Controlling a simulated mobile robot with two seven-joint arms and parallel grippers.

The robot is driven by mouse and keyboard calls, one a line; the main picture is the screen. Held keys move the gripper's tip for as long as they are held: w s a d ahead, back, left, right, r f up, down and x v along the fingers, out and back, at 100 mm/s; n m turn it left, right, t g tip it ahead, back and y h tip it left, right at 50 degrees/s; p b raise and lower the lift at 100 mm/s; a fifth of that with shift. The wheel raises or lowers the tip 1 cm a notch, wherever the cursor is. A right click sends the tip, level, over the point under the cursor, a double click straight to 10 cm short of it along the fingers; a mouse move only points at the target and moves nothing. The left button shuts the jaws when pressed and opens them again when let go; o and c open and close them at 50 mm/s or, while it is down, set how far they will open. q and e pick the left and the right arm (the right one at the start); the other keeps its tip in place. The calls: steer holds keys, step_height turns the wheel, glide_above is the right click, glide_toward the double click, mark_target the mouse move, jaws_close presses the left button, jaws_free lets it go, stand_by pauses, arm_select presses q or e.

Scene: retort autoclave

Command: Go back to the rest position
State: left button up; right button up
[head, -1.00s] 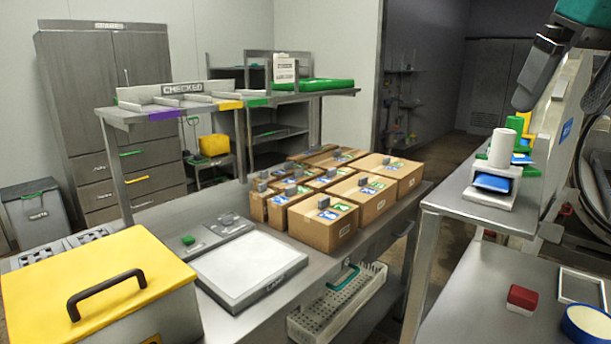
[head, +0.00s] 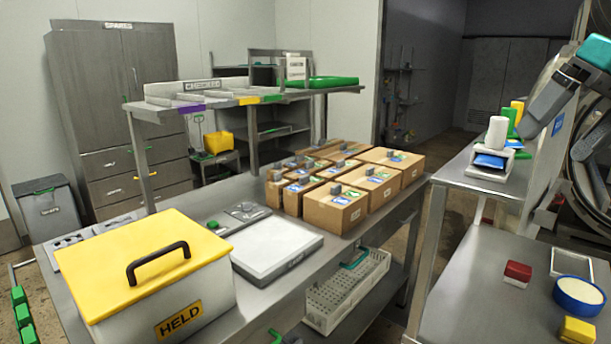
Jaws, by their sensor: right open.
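My right arm comes in at the upper right, with a teal joint and dark grey links. My right gripper (head: 531,128) is at its lower end, open, with nothing seen in it. It is near the white holder (head: 490,165) with the white cylinder and blue packet on the right bench's upper shelf; I cannot tell how far apart they are. My left gripper is not in view.
The steel table (head: 290,270) carries a yellow-lidded HELD box (head: 165,265), a white-topped pad (head: 275,248) and several cartons (head: 335,212). The right bench (head: 475,270) holds a red block (head: 517,273), a blue-rimmed dish (head: 578,294) and a yellow block (head: 577,331). Floor shows between them.

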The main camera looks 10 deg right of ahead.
steer(key=a+f+m+t+y, duration=0.1)
steer(key=a+f+m+y, duration=0.1)
steer(key=a+f+y, duration=0.55)
steer(key=a+f+m+t+y, duration=0.1)
steer(key=a+f+y, duration=0.1)
steer(key=f+y, duration=0.95)
step_height(320, 180, down, 32)
steer(key=s+d+n+h, duration=0.2)
steer(key=h, duration=1.6)
steer(key=s+a+f+n+t+h, duration=0.2)
steer(key=s+a+f+n+t, duration=0.15)
steer(key=s+a+n, duration=0.55)
steer(key=w+a+m, duration=0.2)
steer(key=a+m, duration=0.1)
steer(key=a, duration=0.3)
steer(key=shift+a+r+m+t, duration=0.25)
steer(key=shift+r+m+t, duration=0.05)
steer(key=shift+r+t, duration=0.15)
